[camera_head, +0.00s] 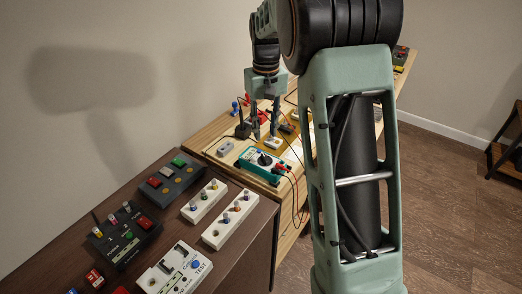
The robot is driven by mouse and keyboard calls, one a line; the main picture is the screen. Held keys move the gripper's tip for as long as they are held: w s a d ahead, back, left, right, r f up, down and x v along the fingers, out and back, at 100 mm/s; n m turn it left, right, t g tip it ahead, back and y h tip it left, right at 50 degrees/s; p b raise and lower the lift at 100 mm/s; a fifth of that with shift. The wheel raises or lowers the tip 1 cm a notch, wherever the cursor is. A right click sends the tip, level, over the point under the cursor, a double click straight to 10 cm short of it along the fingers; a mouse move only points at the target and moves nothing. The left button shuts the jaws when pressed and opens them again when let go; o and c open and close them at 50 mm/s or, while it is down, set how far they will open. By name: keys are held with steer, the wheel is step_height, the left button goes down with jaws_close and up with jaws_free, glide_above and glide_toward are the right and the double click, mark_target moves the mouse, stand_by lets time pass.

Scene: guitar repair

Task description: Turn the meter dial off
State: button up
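The meter (247,163) is a teal-edged multimeter with a pale face, lying on the light wooden table. Its dial (265,159) is a dark round knob on the face. My gripper (265,132) points down above the table, just behind the meter in the picture. Its two dark fingers stand apart with a gap between them, and I see nothing held in it. The fingertips look close to the dial, but I cannot tell how high they are above the table. The dial's pointer setting is too small to read.
Red and black leads (285,169) run from the meter's right end. A small grey box (225,148) lies left of it. A dark brown table (150,262) in front holds several switch boxes and pedals. The wooden floor (440,200) at right is clear.

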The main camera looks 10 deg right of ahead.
mark_target(265, 157)
step_height(265, 157, down, 10)
steer(key=shift+r, duration=0.25)
jaws_close()
